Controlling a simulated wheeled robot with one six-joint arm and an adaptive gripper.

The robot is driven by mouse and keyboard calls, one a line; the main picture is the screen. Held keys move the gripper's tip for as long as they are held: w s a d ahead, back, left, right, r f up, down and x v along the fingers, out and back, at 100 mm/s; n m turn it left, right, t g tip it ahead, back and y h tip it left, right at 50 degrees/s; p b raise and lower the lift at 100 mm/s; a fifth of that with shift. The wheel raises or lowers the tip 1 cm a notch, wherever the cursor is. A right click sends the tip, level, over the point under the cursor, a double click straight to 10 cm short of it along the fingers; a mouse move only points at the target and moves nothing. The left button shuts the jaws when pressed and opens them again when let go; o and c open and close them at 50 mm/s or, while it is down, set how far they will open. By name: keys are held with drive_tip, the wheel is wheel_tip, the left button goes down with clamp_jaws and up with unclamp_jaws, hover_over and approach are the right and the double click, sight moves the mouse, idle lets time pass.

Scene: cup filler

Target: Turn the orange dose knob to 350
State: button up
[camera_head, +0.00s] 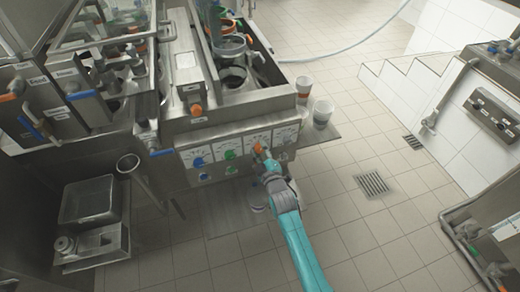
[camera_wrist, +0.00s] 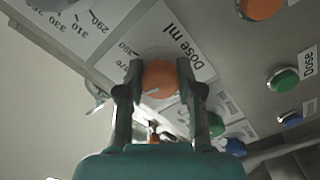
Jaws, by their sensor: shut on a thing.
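The orange dose knob (camera_wrist: 160,78) sits on a white scale plate (camera_wrist: 178,40) marked "Dose ml" on the machine's front panel. My gripper (camera_wrist: 158,92) is shut on the knob, one finger on each side of it in the wrist view. A short pale mark shows on the knob's face. Printed numbers including 290, 310 and 330 show at the upper left of that view. The fingers hide part of the scale, and I cannot tell which value the mark points at. In the head view the knob (camera_head: 258,148) is partly covered by my gripper (camera_head: 262,154).
Another orange knob (camera_wrist: 262,7), a green button (camera_wrist: 284,80) and a blue one (camera_wrist: 290,119) are on the panel in the wrist view. Cups (camera_head: 322,113) stand on a ledge right of the panel in the head view. The tiled floor (camera_head: 350,240) to the right is clear.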

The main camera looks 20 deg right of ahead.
drive_tip(key=o, duration=1.2)
drive_tip(key=shift+c, duration=0.2)
drive_tip(key=s, duration=1.2)
